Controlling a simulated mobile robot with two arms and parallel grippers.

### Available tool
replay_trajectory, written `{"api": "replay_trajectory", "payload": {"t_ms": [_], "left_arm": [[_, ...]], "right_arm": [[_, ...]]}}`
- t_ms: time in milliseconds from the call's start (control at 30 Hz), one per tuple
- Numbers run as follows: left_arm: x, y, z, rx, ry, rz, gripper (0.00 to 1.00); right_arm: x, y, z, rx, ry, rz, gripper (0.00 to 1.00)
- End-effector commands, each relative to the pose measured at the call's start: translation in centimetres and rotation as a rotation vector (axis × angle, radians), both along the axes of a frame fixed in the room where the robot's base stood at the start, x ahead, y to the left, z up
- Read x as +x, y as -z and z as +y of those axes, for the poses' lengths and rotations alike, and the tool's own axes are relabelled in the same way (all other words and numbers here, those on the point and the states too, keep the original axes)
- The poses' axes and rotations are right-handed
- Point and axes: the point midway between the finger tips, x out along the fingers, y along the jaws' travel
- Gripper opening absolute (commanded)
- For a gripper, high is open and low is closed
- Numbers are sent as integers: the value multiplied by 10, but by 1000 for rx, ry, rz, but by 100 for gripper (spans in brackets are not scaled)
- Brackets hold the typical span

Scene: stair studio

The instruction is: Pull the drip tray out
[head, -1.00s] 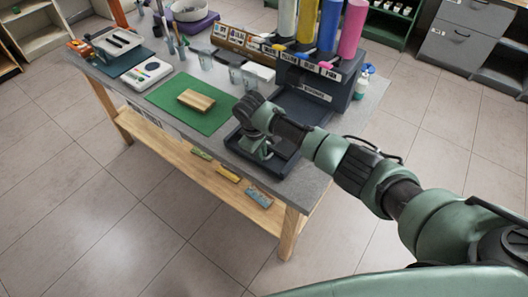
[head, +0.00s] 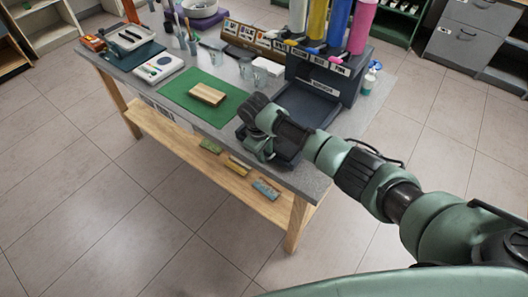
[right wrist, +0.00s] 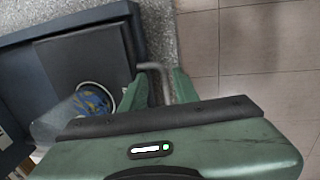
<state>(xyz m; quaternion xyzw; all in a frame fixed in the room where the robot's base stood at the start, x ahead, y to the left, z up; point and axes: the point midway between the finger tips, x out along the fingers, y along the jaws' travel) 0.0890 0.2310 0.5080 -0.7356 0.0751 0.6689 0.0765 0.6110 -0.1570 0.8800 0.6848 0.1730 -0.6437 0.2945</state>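The dark drip tray (head: 288,156) sticks out on the grey bench top in front of the paint dispenser (head: 325,73). In the right wrist view, the tray's dark panel and rim (right wrist: 85,60) fill the upper left. Its bent grey metal handle (right wrist: 160,72) lies between the fingers of my right gripper (right wrist: 158,88), which appears shut on it. In the head view, my right gripper (head: 260,151) is low at the tray's front part, and the arm hides some of the tray. My left gripper is not in view.
A green mat (head: 181,93) with a wooden block (head: 208,94) lies left of the tray. Clear cups (head: 250,72) stand behind the mat. A lower wooden shelf (head: 180,142) holds several small coloured items. The tiled floor (head: 150,230) before the bench is clear.

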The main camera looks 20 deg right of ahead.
Motion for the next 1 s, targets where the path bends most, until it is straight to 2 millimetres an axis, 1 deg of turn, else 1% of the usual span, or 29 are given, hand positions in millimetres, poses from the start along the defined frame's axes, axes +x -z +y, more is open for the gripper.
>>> {"api": "replay_trajectory", "payload": {"t_ms": [133, 233, 500, 633, 800, 1000], "left_arm": [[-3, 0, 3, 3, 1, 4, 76], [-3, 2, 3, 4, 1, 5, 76], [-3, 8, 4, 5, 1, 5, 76], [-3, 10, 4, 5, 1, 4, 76], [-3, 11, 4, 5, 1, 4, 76], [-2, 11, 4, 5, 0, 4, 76]], "right_arm": [[0, -2, 1, 1, -1, -1, 31], [0, -9, 2, 3, -2, -4, 31], [-6, -53, 7, 2, -1, -5, 31], [-8, -69, 10, 1, -1, -3, 31], [-9, -77, 10, 0, 1, -2, 31], [-9, -77, 10, 0, 1, 0, 31]]}}
